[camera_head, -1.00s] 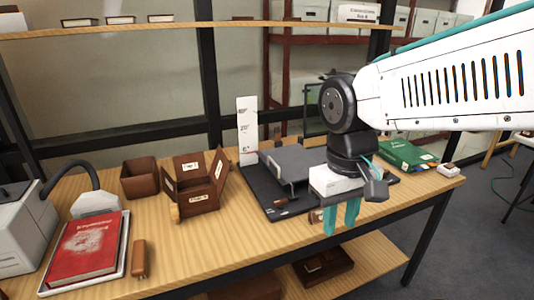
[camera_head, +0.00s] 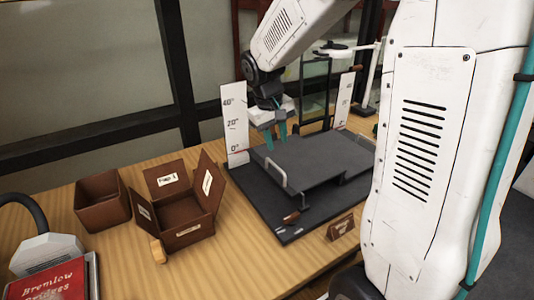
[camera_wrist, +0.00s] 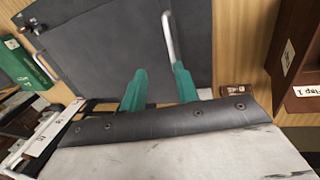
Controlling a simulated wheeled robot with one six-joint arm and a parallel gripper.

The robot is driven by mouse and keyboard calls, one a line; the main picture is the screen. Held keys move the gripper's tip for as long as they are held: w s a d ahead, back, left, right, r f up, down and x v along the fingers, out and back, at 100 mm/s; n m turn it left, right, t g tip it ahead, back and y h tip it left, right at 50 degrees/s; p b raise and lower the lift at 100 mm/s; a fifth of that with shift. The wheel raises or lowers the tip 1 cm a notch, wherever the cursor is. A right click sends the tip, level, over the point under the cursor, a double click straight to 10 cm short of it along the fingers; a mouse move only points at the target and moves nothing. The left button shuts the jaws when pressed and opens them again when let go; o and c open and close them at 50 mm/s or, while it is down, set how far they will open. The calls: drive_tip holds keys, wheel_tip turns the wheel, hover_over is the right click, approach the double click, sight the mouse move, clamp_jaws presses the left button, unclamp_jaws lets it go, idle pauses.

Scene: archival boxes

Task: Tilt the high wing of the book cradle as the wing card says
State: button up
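The book cradle (camera_head: 315,158) stands on a dark base board, with its grey wing tops looking nearly flat. A pale bar handle (camera_head: 275,174) is at its left edge; a bar handle (camera_wrist: 169,38) also shows in the wrist view. White angle scales stand at the left (camera_head: 234,122) and right (camera_head: 345,97). A small brown card stand (camera_head: 341,227), perhaps the wing card, is at the front; its text is unreadable. My gripper (camera_head: 275,140) is over the cradle's far left part, fingers pointing down. In the wrist view its teal fingers (camera_wrist: 160,88) are apart and empty; the handle ends near the right one.
Left of the cradle are a brown box with labelled flaps (camera_head: 182,222) and a plain brown box (camera_head: 104,204). A red book (camera_head: 55,284) lies front left. A small brown-handled part (camera_head: 291,217) is on the base's front edge. My arm hides the right side.

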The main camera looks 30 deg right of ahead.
sight(275, 165)
drive_tip(key=f, duration=0.6)
drive_tip(key=shift+w+a+f, duration=0.1)
drive_tip(key=shift+a, duration=0.3)
drive_tip(key=shift+d+f, duration=0.1)
drive_tip(key=shift+f, duration=0.4)
